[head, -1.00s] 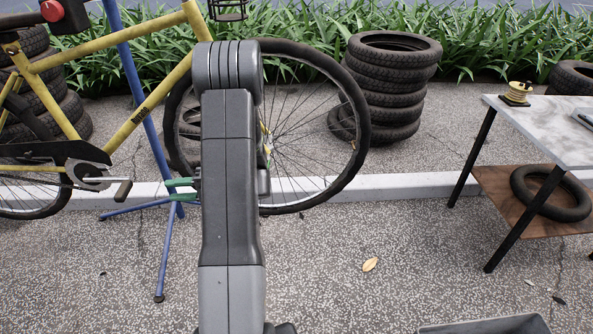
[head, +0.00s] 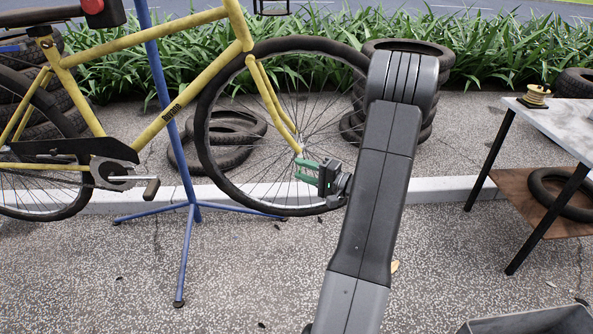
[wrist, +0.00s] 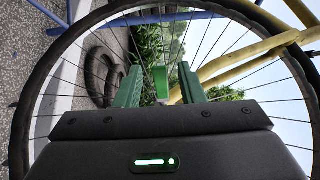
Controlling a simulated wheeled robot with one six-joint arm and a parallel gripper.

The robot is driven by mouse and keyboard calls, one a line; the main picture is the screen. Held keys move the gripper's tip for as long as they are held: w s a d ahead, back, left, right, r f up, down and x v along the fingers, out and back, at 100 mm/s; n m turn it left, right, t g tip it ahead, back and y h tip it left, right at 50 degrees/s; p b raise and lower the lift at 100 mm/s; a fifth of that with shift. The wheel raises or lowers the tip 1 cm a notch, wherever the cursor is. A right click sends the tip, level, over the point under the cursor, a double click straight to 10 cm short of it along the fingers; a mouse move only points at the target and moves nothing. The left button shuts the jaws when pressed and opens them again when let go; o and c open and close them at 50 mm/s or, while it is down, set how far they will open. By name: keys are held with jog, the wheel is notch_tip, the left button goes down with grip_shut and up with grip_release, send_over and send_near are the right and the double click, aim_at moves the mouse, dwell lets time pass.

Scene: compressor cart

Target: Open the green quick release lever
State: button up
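The green quick release lever (wrist: 160,82) shows in the wrist view as a bright green upright piece at the front wheel's hub. It appears between the two green fingers of my gripper (wrist: 160,90), with a gap on each side. My gripper is open; I cannot tell how far the lever reaches between the fingers. In the head view my gripper (head: 307,170) is at the hub, just below the yellow fork end (head: 297,147). The lever cannot be told apart from the green fingers there. The front wheel (head: 207,150) belongs to the yellow bicycle (head: 150,135).
A blue repair stand (head: 170,110) holds the bicycle, its legs spread on the paving. Stacked tyres (head: 400,48) stand behind my arm. A marble-topped table (head: 560,118) is at the right. A grey bin (head: 535,322) sits at the lower right.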

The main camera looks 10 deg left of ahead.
jog(key=shift+x, duration=1.5)
jog(key=shift+c, duration=0.2)
grip_shut()
jog(key=shift+d+n+g+y+b, duration=0.2)
jog(key=shift+n+g+b, duration=0.15)
jog(key=shift+n+g, duration=0.35)
jog(key=shift+d+n+g+y+b, duration=0.1)
jog(key=shift+d+n+g+b, duration=0.25)
jog(key=shift+g, duration=0.7)
jog(key=shift+d+n+g+y+b, duration=0.1)
jog(key=shift+n+g+b, duration=0.2)
jog(key=shift+n+g, duration=0.45)
jog(key=shift+o, duration=0.2)
grip_release()
